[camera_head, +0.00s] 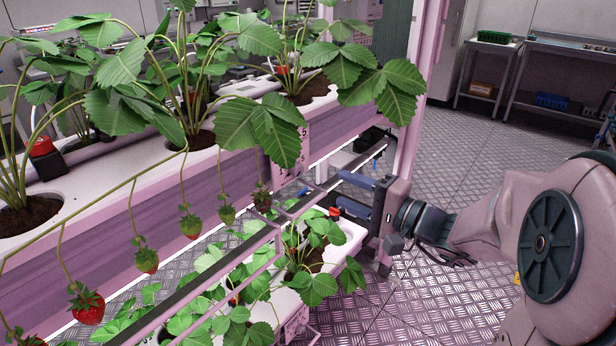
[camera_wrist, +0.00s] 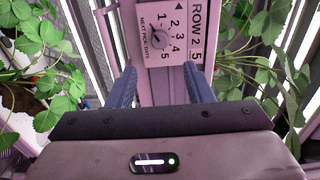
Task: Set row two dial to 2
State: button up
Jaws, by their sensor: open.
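The row two dial plate (camera_wrist: 172,34) is in the wrist view at top centre, turned sideways. It reads "ROW 2" and "NEXT PICK DAYS", with numbers from 1 to 5 around a small round dial (camera_wrist: 157,38). The dial's setting is too small to read surely. My gripper (camera_wrist: 158,82) is open, its two blue fingers either side of the post below the plate, with nothing seen between them. In the head view, my gripper (camera_head: 334,191) reaches left toward the rack, with its fingers apart. A leaf partly hides a pale plate (camera_head: 297,150) on the upper trough's end there.
Strawberry leaves (camera_wrist: 48,80) crowd both sides of the wrist view. In the head view, the upper trough (camera_head: 110,190) holds plants with hanging berries (camera_head: 87,305). A rail (camera_head: 225,265) and lower plants are close to my gripper. The floor (camera_head: 440,150) at right is open.

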aim_at(300, 172)
jog(key=x, duration=1)
jog(key=shift+w+a+b, duration=0.25)
jog(key=shift+a+b, duration=0.05)
jog(key=shift+a, duration=0.05)
jog(key=c, duration=1)
